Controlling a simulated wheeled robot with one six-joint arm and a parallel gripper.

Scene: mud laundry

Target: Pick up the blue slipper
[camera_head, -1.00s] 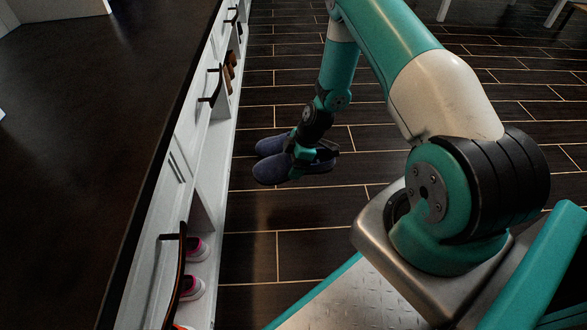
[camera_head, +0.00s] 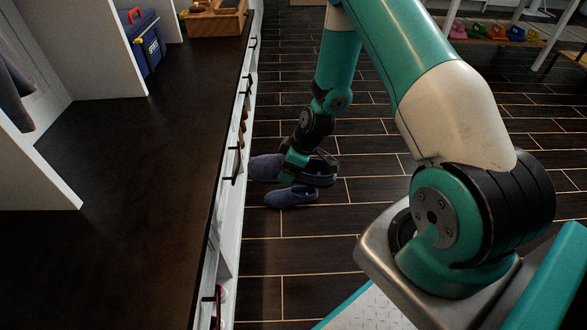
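My gripper (camera_head: 312,170) is in the middle of the head view, to the right of the white cabinet. It is shut on a blue slipper (camera_head: 264,168), whose rounded toe points left; part of the slipper is hidden behind the gripper. The held slipper looks larger than the other one and appears raised off the floor. The second blue slipper (camera_head: 291,198) lies on the dark floor just below it in the picture. The exact finger contact is too small to make out.
The cabinet with a dark top (camera_head: 140,165) and drawer handles runs along the left, close to the held slipper. A blue box (camera_head: 146,45) and a wooden tray (camera_head: 217,22) stand on it. Colourful shoes sit on a rack (camera_head: 545,42) at the far right. Floor right of the slippers is clear.

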